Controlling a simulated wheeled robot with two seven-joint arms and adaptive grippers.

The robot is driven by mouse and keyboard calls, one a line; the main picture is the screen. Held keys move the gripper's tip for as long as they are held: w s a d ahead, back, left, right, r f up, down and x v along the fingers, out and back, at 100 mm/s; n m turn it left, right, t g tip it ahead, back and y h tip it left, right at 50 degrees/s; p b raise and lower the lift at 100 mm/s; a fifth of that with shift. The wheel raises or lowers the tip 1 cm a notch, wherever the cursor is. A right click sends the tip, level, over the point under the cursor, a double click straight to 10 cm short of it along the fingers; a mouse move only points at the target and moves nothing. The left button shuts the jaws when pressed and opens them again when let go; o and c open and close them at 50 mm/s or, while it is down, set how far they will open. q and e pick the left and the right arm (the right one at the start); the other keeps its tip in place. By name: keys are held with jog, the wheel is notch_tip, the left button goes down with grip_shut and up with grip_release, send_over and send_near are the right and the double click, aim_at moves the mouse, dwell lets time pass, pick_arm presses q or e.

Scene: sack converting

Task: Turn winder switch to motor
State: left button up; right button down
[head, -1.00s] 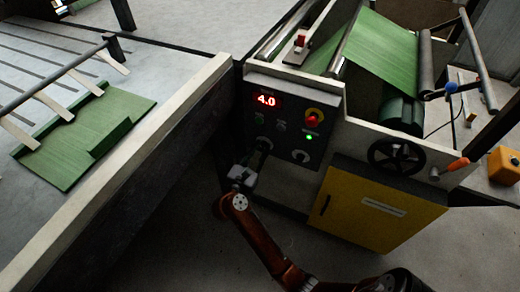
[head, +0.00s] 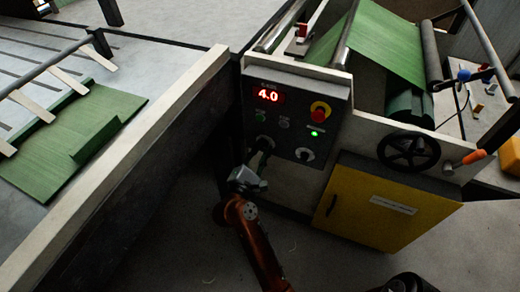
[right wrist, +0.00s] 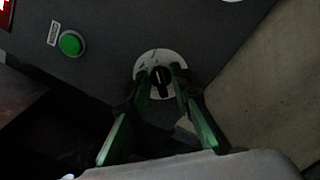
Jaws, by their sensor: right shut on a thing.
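The control panel (head: 290,118) on the machine's front has a red 4.0 display and two rotary switches low down. My right gripper (head: 264,146) is at the left rotary switch, and its fingers largely hide that dial in the head view. In the right wrist view the black switch knob (right wrist: 160,77) sits on a round white dial, between the two green-lit fingers of my right gripper (right wrist: 160,82). The fingers are shut on the knob. The dial's lettering is too small to read. The other rotary switch (head: 304,154) is free, to the right. My left gripper is not in view.
A red emergency button (head: 320,111) and a lit green lamp (head: 314,134) are on the panel. A yellow cabinet (head: 358,205), a black handwheel (head: 408,151) and an orange handle (head: 473,157) are to the right. A pale-edged table (head: 130,145) with green sacking stands left.

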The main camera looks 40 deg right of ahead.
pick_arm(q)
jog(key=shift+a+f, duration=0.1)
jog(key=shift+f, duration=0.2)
pick_arm(e)
jog(key=shift+f, duration=0.1)
jog(key=c, duration=2.1)
grip_release()
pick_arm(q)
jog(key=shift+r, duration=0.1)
